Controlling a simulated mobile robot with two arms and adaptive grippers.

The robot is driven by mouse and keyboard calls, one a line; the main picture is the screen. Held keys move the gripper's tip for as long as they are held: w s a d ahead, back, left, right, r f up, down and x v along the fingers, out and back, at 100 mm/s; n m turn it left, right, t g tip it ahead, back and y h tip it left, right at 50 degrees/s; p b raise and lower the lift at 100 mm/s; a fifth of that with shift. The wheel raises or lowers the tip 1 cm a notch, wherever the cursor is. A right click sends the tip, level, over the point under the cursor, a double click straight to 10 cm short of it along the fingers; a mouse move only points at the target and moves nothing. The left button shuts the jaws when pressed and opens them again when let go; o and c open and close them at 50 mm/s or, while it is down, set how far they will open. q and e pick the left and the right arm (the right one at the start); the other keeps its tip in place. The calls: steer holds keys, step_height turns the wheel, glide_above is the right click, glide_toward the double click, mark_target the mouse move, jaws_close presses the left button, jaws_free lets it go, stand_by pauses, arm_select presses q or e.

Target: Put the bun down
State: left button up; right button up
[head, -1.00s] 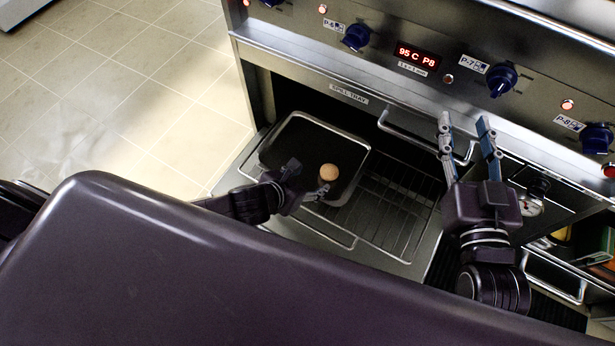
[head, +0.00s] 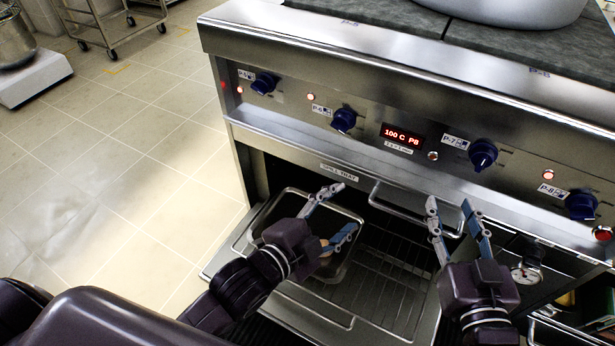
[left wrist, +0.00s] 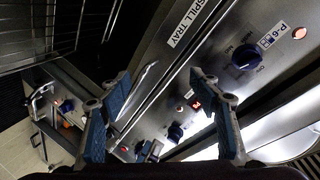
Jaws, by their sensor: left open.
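The bun (head: 326,247) is a small tan round piece. It sits in the dark square tray (head: 277,212) on the pulled-out rack and is mostly hidden behind my left gripper. My left gripper (head: 341,209) is open and empty, above the tray, with its fingers wide apart. In the left wrist view, nothing is between its fingers (left wrist: 161,88). My right gripper (head: 450,206) is open and empty, to the right of the tray in front of the oven.
The wire rack (head: 385,275) right of the tray is bare. A steel handle (head: 405,208) and the knobbed control panel (head: 300,105) rise behind. A large pot (head: 510,8) stands on the stovetop.

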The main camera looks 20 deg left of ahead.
arm_select(q)
steer(key=a+r+n+t+y, duration=0.2)
steer(key=a+r+n, duration=0.5)
steer(key=n, duration=0.5)
steer(key=shift+r+n+t, duration=0.3)
steer(key=shift+r+t, duration=0.1)
steer(key=shift+t, duration=0.1)
steer(key=shift+d, duration=0.1)
